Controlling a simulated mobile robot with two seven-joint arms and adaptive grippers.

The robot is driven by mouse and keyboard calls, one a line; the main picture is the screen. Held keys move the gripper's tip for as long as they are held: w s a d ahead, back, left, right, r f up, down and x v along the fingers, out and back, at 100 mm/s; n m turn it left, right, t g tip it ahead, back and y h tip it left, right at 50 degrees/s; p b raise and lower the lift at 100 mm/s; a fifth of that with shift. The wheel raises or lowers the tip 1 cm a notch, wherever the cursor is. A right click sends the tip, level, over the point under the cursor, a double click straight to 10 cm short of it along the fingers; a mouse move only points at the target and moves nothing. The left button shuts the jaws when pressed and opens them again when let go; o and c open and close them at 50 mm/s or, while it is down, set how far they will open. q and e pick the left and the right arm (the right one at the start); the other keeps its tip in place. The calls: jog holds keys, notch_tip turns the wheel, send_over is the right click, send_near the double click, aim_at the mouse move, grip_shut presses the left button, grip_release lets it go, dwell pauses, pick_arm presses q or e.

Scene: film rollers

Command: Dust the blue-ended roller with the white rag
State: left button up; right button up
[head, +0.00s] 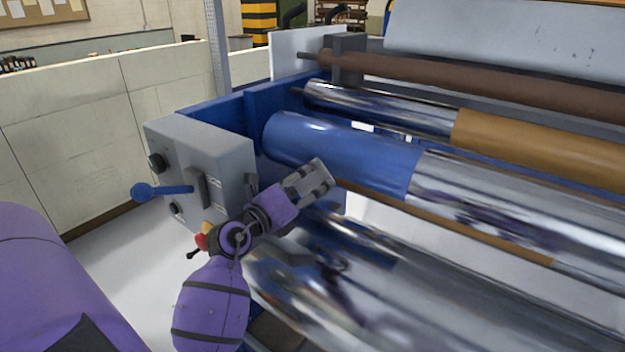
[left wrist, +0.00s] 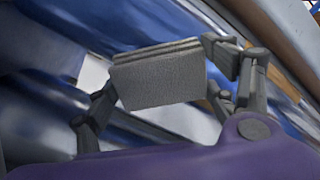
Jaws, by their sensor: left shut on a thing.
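The blue-ended roller (head: 345,148) runs from the blue frame toward the right in the head view. Its left end is blue and the rest is shiny chrome. My left gripper (head: 308,181) is in front of the lower edge of the blue part. It is shut on the folded white rag, which looks grey here. The rag (left wrist: 158,80) shows as a flat, layered pad between the fingers in the left wrist view. I cannot tell whether the rag touches the roller. My right gripper is not in view.
A large chrome roller (head: 400,285) lies below and in front. A tan-covered roller (head: 540,145) and a brown roller (head: 480,82) lie behind. A grey control box (head: 222,150) with a blue-knobbed lever (head: 160,191) stands left of my gripper. A pale low wall (head: 65,130) is farther left.

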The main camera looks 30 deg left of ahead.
pick_arm(q)
jog(key=shift+s, duration=0.25)
jog(key=shift+s+a, duration=0.1)
jog(key=shift+s, duration=1.3)
